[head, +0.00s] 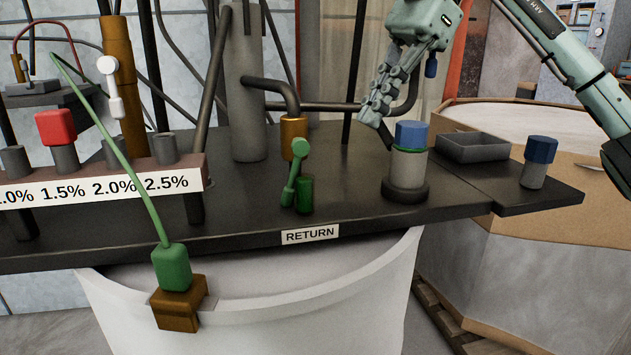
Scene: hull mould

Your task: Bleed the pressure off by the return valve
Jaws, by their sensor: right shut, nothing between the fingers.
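The return valve shows in the head view as a green lever (295,172) with a round knob, below a brass fitting (293,138) on a dark pipe. The lever stands steep, knob at the top, beside a short dark green cylinder (305,194). A RETURN label (310,234) is on the front edge of the dark bench below it. My right gripper (372,117) is shut and empty, above the bench to the right of the lever and apart from it. Its fingers point down and left. My left gripper is not in view.
A blue-capped grey cylinder (410,163) stands close below right of my right gripper. A shallow grey tray (472,148) and another blue-capped cylinder (538,174) are further right. Left are a percent-labelled rack (120,187), a white lever (110,80) and a green hose block (171,267).

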